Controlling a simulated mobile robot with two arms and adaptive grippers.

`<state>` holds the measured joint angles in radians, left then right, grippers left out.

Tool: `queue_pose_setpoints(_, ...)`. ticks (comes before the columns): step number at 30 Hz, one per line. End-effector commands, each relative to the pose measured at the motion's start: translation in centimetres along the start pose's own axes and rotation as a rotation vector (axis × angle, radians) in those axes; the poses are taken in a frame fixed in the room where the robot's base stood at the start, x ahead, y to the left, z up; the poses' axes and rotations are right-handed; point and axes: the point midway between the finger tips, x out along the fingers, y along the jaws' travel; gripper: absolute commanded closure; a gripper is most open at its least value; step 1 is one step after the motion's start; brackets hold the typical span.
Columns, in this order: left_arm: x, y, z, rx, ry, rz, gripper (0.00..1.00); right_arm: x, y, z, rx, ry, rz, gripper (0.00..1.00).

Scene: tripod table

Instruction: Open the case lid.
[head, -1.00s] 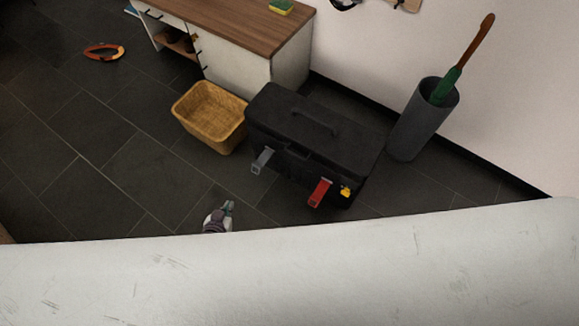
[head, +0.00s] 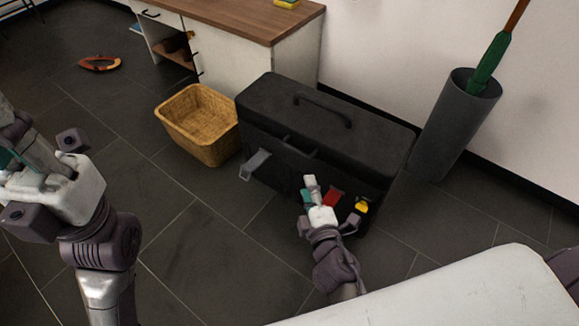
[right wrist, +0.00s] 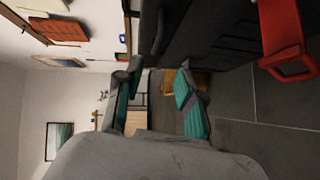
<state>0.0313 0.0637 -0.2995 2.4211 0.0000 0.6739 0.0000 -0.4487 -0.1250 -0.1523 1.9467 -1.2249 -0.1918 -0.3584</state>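The case is a black toolbox (head: 265,165) on the floor, with a carry handle (head: 325,107) on its lid (head: 290,100). The lid looks shut. A grey latch (head: 256,165) and a red latch (head: 333,197) stick out from its front. A yellow piece (head: 362,207) sits right of the red latch. My right gripper (head: 307,190) is in front of the case, just left of the red latch. In the right wrist view its teal fingers (right wrist: 158,98) are apart with nothing gripped; the red latch (right wrist: 283,38) is beside them. My left gripper (head: 35,170) is at the left, its fingers partly cut off.
A wicker basket (head: 200,125) stands left of the case, and a wood-topped cabinet (head: 235,25) stands behind. A grey bin (head: 455,125) with a green-and-brown umbrella is at the right by the wall. An orange ring-like object (head: 100,63) lies on the floor. Dark floor tiles in front are clear.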

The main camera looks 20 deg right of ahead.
Motion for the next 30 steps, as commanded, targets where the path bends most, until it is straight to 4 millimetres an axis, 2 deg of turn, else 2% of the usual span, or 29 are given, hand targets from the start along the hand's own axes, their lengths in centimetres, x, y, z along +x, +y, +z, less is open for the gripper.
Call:
queue_pose_setpoints(3, 0.1, 0.0, -1.0, -0.001, 0.028, 0.0, 1.0, 0.4, 0.4, 0.1, -0.011, -0.002, 0.015, 0.62)
queue_pose_setpoints(8, 0.1, 0.0, -0.9, -0.003, 0.013, -0.005, 1.0, 2.5, 0.7, 0.0, -0.012, -0.001, 0.016, 0.62)
queue_pose_setpoints(15, -0.2, -0.1, -0.8, -0.004, -0.001, -0.01, 1.0, 7.7, 0.6, 0.1, -0.011, -0.001, 0.016, 0.62)
queue_pose_setpoints(21, -0.3, 0.0, -0.8, -0.004, 0.002, -0.008, 1.0, 11.4, 0.5, 0.1, -0.009, -0.002, 0.014, 0.62)
queue_pose_setpoints(25, -0.3, 0.0, -0.7, -0.003, 0.005, -0.006, 1.0, 12.9, 0.5, 0.1, -0.009, -0.002, 0.013, 0.62)
queue_pose_setpoints(30, -0.2, 0.0, -0.7, -0.003, 0.006, -0.003, 1.0, 13.8, 0.5, 0.1, -0.008, -0.002, 0.012, 0.62)
